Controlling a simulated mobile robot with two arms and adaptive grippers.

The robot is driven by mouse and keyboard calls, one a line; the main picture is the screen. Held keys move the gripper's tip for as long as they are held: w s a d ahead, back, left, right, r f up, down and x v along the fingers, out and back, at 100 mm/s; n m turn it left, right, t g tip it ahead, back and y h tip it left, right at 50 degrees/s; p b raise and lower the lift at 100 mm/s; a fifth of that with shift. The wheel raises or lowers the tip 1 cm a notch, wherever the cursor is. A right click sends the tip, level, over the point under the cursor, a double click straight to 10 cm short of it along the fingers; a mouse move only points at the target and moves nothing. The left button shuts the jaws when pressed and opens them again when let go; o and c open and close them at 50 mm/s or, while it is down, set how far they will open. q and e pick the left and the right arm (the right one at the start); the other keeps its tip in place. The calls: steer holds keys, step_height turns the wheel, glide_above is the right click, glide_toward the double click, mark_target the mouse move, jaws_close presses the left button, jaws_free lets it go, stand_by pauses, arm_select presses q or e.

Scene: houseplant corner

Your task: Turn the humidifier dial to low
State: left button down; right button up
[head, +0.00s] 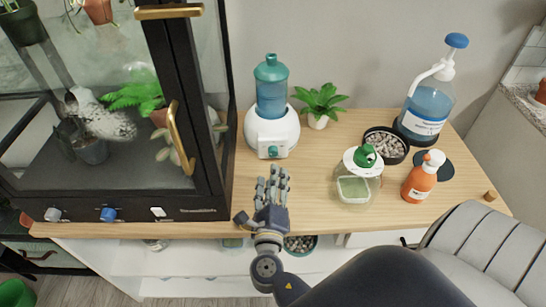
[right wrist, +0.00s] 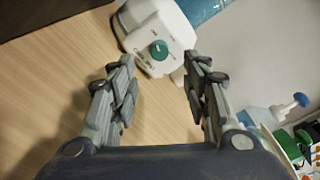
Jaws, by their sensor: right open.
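The humidifier (head: 271,129) stands on the wooden tabletop, with a white round base and a teal-capped blue tank. Its teal dial (head: 272,151) is on the base's front. The right wrist view shows the humidifier base (right wrist: 150,22) tilted at the top, with the dial (right wrist: 159,50) facing me. The dial's lettering is too small to read, so its setting cannot be told. My right gripper (head: 273,180) is in front of the humidifier, fingers apart, nothing between them. In the right wrist view its fingertips (right wrist: 158,66) lie on either side of the dial, apart from it. My left gripper is not in view.
A black-framed glass cabinet (head: 212,130) with brass handles stands close on the left. A small potted plant (head: 319,105) is behind right. A glass jar (head: 356,188), orange bottle (head: 422,177), pebble dish (head: 386,144) and blue jug (head: 427,105) stand to the right.

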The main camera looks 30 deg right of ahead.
mark_target(273, 155)
steer(key=x, duration=0.7)
steer(key=shift+w+d, duration=0.2)
steer(key=shift+w, duration=0.1)
jaws_close()
